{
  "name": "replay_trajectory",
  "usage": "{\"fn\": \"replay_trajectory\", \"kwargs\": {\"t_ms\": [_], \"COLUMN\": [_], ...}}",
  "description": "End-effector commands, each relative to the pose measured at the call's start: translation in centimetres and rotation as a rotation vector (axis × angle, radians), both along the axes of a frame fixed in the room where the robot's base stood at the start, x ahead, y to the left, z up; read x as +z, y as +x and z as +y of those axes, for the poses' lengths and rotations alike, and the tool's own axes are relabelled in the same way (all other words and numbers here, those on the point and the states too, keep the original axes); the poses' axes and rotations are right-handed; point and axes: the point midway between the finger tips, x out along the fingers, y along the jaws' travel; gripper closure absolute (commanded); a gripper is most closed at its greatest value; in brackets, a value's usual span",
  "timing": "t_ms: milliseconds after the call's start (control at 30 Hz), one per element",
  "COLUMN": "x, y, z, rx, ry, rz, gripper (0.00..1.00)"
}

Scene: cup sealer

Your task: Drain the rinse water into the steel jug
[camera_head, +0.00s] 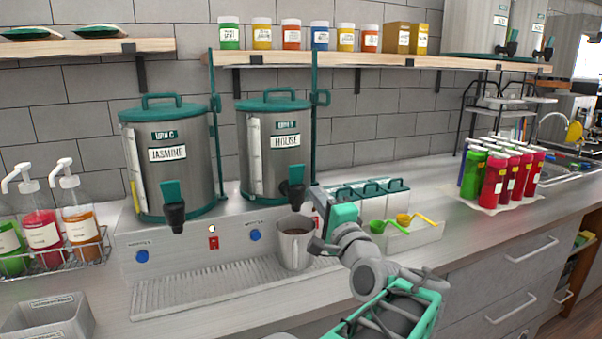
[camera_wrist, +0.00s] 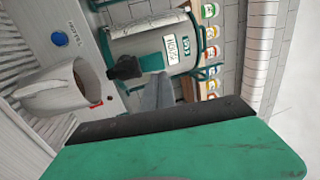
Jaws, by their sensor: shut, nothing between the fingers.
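The steel jug (camera_head: 294,250) stands upright on the drip tray below the tap of the HOUSE urn (camera_head: 272,150). Dark brown liquid shows inside its mouth. The jug also shows in the wrist view (camera_wrist: 62,92). The black tap (camera_head: 292,192) of the HOUSE urn has a teal upper part, and it appears in the wrist view (camera_wrist: 125,68) just beyond my finger. My gripper (camera_head: 318,200) is shut and empty, just right of the tap and above the jug's right side. Whether it touches the tap is unclear. No stream is visible.
The JASMINE urn (camera_head: 170,160) stands to the left. The ribbed drip tray (camera_head: 190,290) runs along the front. Teal-lidded bins (camera_head: 370,190) and a tray with green and yellow scoops (camera_head: 415,236) stand right of my gripper. Pump bottles (camera_head: 75,215) stand at far left.

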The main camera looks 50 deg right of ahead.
Motion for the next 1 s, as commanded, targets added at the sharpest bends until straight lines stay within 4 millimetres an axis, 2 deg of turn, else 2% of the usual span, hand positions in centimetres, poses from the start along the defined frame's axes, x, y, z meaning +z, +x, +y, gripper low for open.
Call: {"fn": "replay_trajectory", "kwargs": {"t_ms": [33, 200, 400, 600, 1000], "x": [0.5, 1.4, 2.0, 2.0, 2.3], "y": [1.2, 4.3, 7.2, 8.1, 7.8], "z": [-0.4, -2.3, -4.1, -4.8, -5.1], "rx": [0.007, 0.005, 0.003, 0.000, -0.006], "ry": [0.001, 0.000, 0.001, 0.000, 0.005], "rz": [0.001, 0.000, -0.001, 0.000, 0.008], "gripper": [1.00, 1.00, 1.00, 1.00, 1.00]}}
